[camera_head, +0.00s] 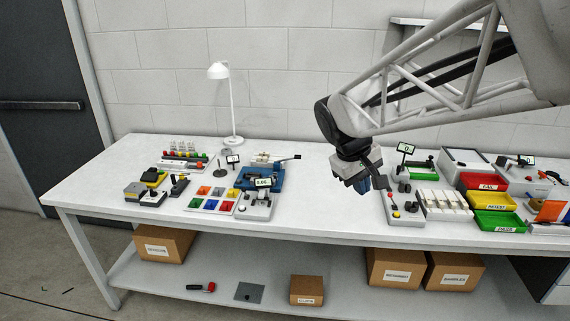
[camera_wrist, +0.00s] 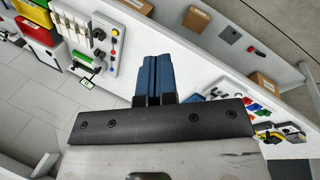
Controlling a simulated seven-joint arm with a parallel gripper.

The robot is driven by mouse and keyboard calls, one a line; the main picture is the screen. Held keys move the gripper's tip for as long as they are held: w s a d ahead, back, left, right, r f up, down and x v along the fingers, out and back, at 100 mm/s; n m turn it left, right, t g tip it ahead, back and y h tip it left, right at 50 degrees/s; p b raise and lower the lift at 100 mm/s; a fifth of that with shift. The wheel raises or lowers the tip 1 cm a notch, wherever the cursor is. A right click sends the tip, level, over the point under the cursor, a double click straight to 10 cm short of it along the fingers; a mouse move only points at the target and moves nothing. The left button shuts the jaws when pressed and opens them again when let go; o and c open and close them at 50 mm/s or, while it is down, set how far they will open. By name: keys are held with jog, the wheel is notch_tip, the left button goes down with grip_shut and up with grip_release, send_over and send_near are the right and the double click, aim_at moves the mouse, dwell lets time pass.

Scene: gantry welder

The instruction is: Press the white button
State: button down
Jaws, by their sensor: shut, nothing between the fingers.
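I cannot pick out a white button for certain. A narrow pale control panel (camera_head: 404,218) with small red, yellow and dark controls lies at the bench's front edge. It also shows in the wrist view (camera_wrist: 107,62). Another panel with coloured square pads (camera_head: 211,199) lies left of centre on the bench. Any white part on either is too small to tell from the pale surface. My gripper (camera_head: 366,187) hangs above the bench between these panels, just left of the narrow one. Its blue fingers (camera_wrist: 156,60) are together, with nothing between them.
Red (camera_head: 484,181), yellow (camera_head: 492,201) and green (camera_head: 497,222) trays stand at the right. A blue device (camera_head: 262,179) and a white lamp (camera_head: 232,110) stand left of my gripper. Cardboard boxes (camera_head: 163,244) sit on the lower shelf. The bench middle is clear.

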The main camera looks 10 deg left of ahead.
jog(key=w+a+f+n+h, duration=0.1)
jog(key=w+a+f+n, duration=0.1)
jog(key=w+a, duration=0.55)
jog(key=n+t+h, duration=0.3)
jog(key=n+t, duration=0.1)
jog(key=n, duration=0.4)
send_over(242, 208)
notch_tip(242, 208, down, 14)
jog(key=shift+w+r, duration=0.1)
jog(key=shift+r, duration=0.05)
jog(key=shift+f, duration=4.45)
